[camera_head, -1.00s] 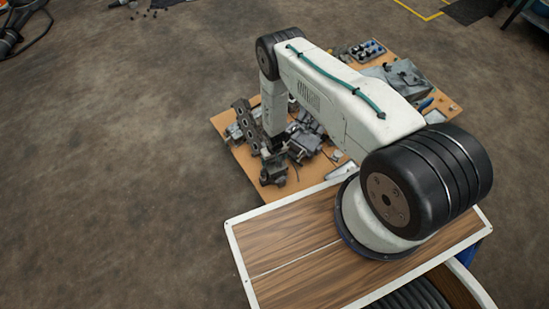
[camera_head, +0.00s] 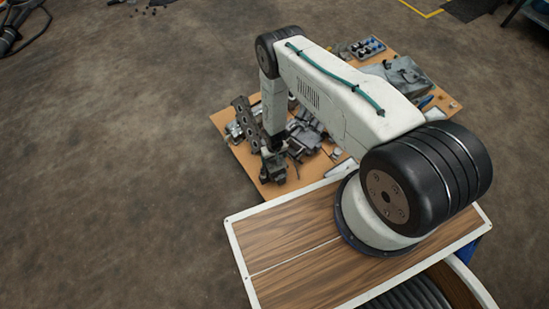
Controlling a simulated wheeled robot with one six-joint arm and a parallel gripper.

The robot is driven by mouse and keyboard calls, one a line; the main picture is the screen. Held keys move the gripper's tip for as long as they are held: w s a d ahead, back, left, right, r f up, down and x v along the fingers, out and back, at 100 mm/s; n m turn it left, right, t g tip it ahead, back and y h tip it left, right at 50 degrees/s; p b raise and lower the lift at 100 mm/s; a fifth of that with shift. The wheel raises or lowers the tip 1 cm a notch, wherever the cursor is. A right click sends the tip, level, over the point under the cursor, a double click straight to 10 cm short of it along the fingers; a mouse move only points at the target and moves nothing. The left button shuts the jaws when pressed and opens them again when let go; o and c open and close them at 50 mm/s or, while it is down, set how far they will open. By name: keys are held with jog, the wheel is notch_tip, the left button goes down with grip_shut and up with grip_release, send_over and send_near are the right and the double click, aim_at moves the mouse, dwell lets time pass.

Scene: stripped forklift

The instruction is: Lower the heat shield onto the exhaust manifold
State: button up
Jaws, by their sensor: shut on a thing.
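My gripper (camera_head: 274,147) hangs at the lower end of my arm, above the near left part of the wooden workboard (camera_head: 227,121). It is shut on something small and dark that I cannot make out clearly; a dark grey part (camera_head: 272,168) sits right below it. I cannot tell the heat shield from the exhaust manifold at this size. My arm and gripper hide part of the cluster of metal parts. A long dark grey part with a row of holes (camera_head: 243,116) leans up just left of the gripper.
Grey metal parts (camera_head: 306,132) lie right of the gripper. A grey case (camera_head: 403,75) and a tray of small bottles (camera_head: 367,46) are at the board's far right. Bare board shows at its near left edge.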

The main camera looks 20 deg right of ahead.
aim_at(274, 161)
dwell(0.4)
jog(key=shift+f, duration=2)
jog(key=o, duration=0.9)
jog(key=shift+r, duration=0.1)
notch_tip(274, 161, up, 8)
jog(key=shift+f, duration=0.2)
